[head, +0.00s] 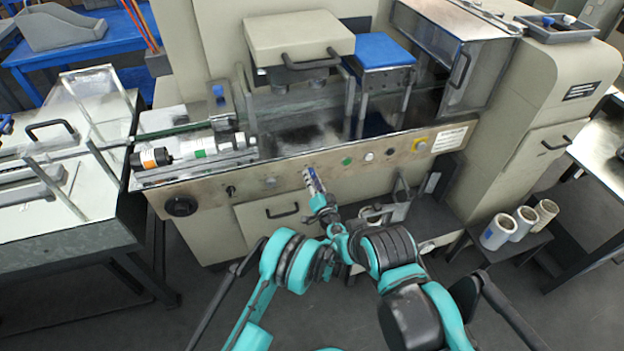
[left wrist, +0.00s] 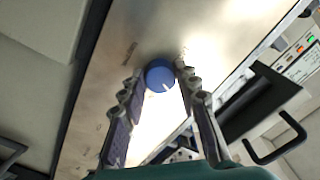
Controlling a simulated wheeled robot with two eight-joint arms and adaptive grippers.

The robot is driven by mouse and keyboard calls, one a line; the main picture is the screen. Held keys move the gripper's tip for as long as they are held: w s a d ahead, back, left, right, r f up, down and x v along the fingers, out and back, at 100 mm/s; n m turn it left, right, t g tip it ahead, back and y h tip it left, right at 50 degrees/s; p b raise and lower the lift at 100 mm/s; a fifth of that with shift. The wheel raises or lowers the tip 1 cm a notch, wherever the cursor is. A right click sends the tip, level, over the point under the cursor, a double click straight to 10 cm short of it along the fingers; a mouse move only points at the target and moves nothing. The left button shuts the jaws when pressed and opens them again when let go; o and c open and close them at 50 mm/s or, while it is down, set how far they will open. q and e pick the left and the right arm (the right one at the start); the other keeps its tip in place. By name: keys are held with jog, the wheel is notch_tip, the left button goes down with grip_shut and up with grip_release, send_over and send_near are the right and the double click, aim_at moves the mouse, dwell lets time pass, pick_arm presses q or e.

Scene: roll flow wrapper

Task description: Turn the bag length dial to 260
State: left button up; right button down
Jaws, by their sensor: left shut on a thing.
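The dial (left wrist: 160,76) is a round blue knob on the machine's metal front panel in the left wrist view. A short white mark on its face points toward the lower right of that picture. My left gripper (left wrist: 162,80) has its two fingertips on opposite sides of the dial and is shut on it. In the head view, my left gripper (head: 313,181) reaches the middle of the front panel (head: 215,182) and covers the dial. Faint print lies beside the dial, but I cannot read numbers. My right gripper is not clearly visible.
A large black knob (head: 181,206) and a green button (head: 347,160) sit on the same panel. A drawer handle (head: 283,211) is below it. Rolls (head: 497,232) stand on a low shelf at right. Open floor lies in front.

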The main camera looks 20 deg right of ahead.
pick_arm(q)
jog(key=shift+r+m, duration=0.1)
jog(key=shift+m, duration=0.4)
jog(key=o, duration=1.2)
jog(key=shift+c, duration=0.2)
notch_tip(320, 180, up, 10)
jog(key=shift+f, duration=0.1)
